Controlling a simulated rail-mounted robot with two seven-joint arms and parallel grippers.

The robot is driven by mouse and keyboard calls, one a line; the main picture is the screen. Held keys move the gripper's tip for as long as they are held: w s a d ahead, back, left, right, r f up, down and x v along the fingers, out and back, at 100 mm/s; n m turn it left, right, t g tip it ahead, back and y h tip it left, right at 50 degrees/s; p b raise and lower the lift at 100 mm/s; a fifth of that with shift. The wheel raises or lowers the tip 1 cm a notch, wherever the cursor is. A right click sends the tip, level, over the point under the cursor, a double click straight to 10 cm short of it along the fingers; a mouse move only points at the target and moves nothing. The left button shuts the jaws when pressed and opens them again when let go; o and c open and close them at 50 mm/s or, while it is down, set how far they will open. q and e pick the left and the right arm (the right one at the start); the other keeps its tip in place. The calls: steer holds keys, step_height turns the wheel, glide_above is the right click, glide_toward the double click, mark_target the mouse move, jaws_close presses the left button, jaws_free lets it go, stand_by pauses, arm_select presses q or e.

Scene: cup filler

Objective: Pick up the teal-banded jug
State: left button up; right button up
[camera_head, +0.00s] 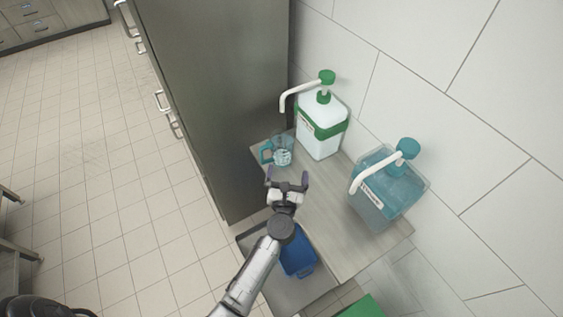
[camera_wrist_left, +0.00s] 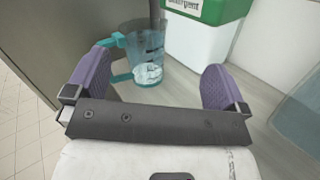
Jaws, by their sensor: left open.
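The teal-banded jug (camera_head: 281,153) is small and clear, with a teal handle on its left side. It stands on the wooden-topped table (camera_head: 335,222) near its far left corner, beside the green-banded dispenser (camera_head: 320,128). My left gripper (camera_head: 287,178) is open and empty, just in front of the jug and apart from it. In the left wrist view the jug (camera_wrist_left: 148,60) shows beyond the fingers, left of the middle between them, with its teal handle (camera_wrist_left: 118,60) towards the left finger. My right gripper is in neither view.
A teal dispenser (camera_head: 388,190) with a white spout stands at the table's right. A tall dark cabinet (camera_head: 215,85) borders the table's left end, and a tiled wall rises behind. A blue container (camera_head: 298,257) sits below the tabletop. The tabletop's middle is bare.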

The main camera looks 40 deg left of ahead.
mark_target(283, 155)
arm_select(q)
steer(key=f+n+g, duration=0.1)
steer(key=a+f+n+y+b, duration=0.1)
steer(key=f, duration=0.1)
steer(key=f+n+g+b, duration=0.1)
steer(key=n, duration=0.1)
steer(key=shift+w+a+f+g+y, duration=0.2)
steer(key=shift+w+f+g+y, duration=0.1)
steer(key=shift+w+f+y, duration=0.1)
steer(key=shift+n, duration=0.3)
steer(key=x, duration=0.3)
steer(key=b+x, duration=0.1)
steer(key=x, duration=0.3)
steer(key=shift+w+a+f, duration=0.2)
steer(key=shift+b+x, duration=1.1)
steer(key=shift+x, duration=2)
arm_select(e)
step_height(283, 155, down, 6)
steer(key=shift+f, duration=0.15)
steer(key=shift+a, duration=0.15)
arm_select(q)
steer(key=c, duration=0.8)
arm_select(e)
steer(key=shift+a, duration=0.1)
